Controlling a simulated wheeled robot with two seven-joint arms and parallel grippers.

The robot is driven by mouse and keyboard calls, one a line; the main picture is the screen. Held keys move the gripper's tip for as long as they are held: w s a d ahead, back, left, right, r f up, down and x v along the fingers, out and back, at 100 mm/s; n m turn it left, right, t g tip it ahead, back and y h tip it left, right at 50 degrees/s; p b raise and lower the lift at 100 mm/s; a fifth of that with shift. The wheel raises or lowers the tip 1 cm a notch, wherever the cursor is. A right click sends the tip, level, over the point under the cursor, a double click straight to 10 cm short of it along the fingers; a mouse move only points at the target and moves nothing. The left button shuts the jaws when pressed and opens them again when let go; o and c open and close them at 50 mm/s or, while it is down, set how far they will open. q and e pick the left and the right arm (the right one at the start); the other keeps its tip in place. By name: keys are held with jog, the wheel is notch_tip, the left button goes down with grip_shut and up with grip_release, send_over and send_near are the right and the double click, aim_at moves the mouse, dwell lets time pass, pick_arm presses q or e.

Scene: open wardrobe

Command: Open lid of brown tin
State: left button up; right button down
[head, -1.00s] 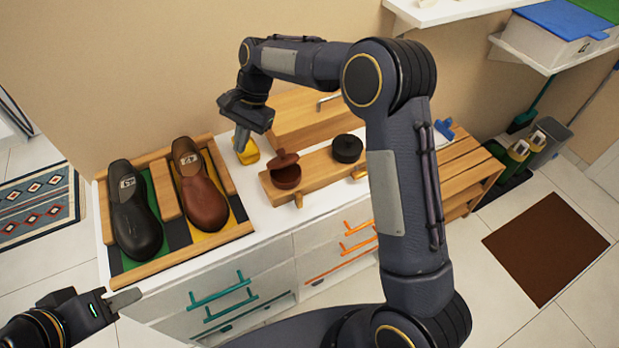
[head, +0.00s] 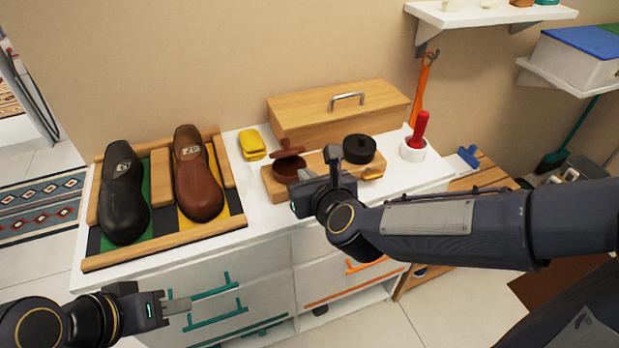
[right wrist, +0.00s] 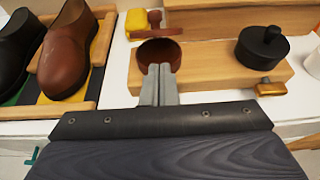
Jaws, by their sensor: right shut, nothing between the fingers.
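The brown tin (head: 288,170) stands in the wooden rack on the white cabinet top, and its dark inside shows. Its lid (head: 287,149) is raised and tilted at the tin's back edge. In the right wrist view the open tin (right wrist: 160,51) is just beyond my fingertips, with the lid (right wrist: 150,31) behind it. My right gripper (right wrist: 158,68) is shut and empty, in front of the tin; in the head view (head: 306,176) its fingers are mostly hidden. My left gripper (head: 186,304) is low at the left, in front of the drawers, empty; its finger gap is unclear.
A black tin (head: 359,150) sits to the right in the same rack. A yellow sponge (head: 251,143) lies to the left. A wooden box (head: 340,112) stands behind. Black and brown shoes (head: 198,177) fill the left tray. A red-handled brush (head: 416,141) stands at the right.

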aim_at(296, 175)
jog(key=x, duration=0.8)
